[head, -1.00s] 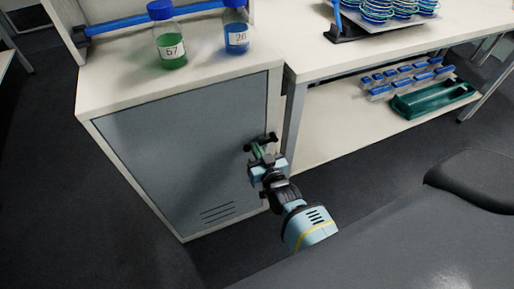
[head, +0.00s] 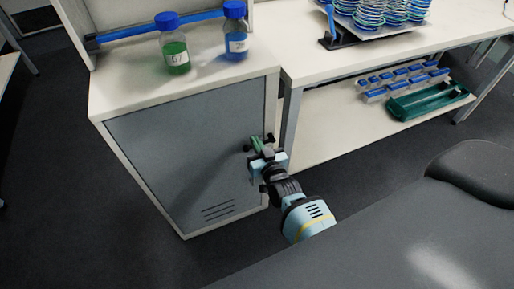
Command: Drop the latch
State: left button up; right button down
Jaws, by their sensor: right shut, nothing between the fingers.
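The latch (head: 249,148) is a small dark piece at the right edge of the grey cabinet door (head: 180,155). The door looks closed. My right gripper (head: 258,146) is at the latch, its fingers shut with nothing between them. A small green part shows between the gripper and the latch. The fingertips hide part of the latch, and I cannot tell whether they touch it. My left gripper is not in view.
A green-liquid bottle (head: 176,58) and a blue-liquid bottle (head: 236,45) stand on the cabinet top. To the right is a bench (head: 300,65) with stacked dishes (head: 370,14). Its lower shelf holds a green tray (head: 428,102). A dark seat (head: 475,170) is at the right.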

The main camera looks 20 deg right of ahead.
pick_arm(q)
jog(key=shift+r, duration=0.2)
pick_arm(e)
jog(key=s, duration=0.9)
jog(key=shift+s+f, duration=0.2)
jog(key=shift+f, duration=0.05)
jog(key=shift+a, duration=0.1)
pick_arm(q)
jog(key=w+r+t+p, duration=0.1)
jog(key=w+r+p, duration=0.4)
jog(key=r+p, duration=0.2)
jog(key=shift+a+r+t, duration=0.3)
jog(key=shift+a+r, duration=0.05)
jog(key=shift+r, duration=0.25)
pick_arm(e)
jog(key=s+a+f+n+g+y, duration=0.1)
jog(key=s+g, duration=0.3)
jog(key=s, duration=1.2)
jog(key=s+a+f+n+g+y, duration=0.1)
jog(key=s+g, duration=0.3)
jog(key=s, duration=1.2)
jog(key=shift+n+g, duration=0.4)
jog(key=shift+n, duration=0.2)
jog(key=shift+a, duration=0.1)
